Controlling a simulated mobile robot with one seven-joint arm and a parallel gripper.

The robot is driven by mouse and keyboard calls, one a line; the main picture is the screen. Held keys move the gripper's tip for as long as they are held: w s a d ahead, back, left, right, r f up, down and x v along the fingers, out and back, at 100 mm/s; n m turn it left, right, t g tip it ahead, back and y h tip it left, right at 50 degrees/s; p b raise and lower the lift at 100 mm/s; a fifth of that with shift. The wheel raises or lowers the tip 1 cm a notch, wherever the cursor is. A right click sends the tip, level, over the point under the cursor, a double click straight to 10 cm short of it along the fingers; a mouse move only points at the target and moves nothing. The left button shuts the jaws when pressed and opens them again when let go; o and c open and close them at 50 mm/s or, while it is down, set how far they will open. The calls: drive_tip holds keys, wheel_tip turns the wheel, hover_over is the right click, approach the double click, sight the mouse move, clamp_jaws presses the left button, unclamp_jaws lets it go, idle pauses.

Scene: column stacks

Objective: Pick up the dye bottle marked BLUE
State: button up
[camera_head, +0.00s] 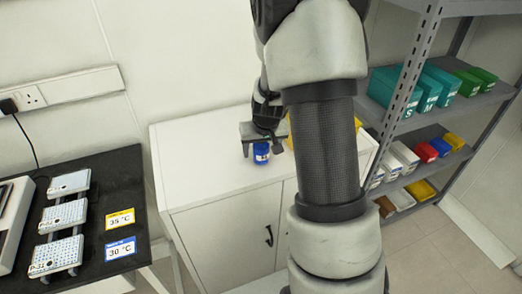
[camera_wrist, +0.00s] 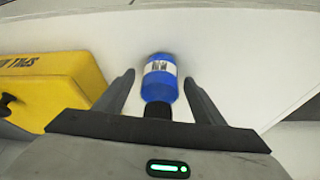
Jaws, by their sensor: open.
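A blue bottle (camera_wrist: 160,83) with a white label and a dark cap stands on a white cabinet top. The label's print is too blurred to read. In the head view the blue bottle (camera_head: 261,154) shows just below my gripper (camera_head: 264,148). In the wrist view my gripper (camera_wrist: 158,98) is open, with one finger on each side of the bottle. A gap shows between the bottle and each finger. My arm hides part of the cabinet top in the head view.
A yellow case (camera_wrist: 45,88) lies close to the left finger in the wrist view. The white cabinet (camera_head: 200,150) is bare left of the bottle. A black bench (camera_head: 120,180) with temperature signs stands at left. A grey shelf rack (camera_head: 435,130) with boxes stands at right.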

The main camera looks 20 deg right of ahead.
drive_tip(key=c, duration=1.3)
drive_tip(key=shift+o, duration=0.2)
drive_tip(key=shift+r, duration=0.15)
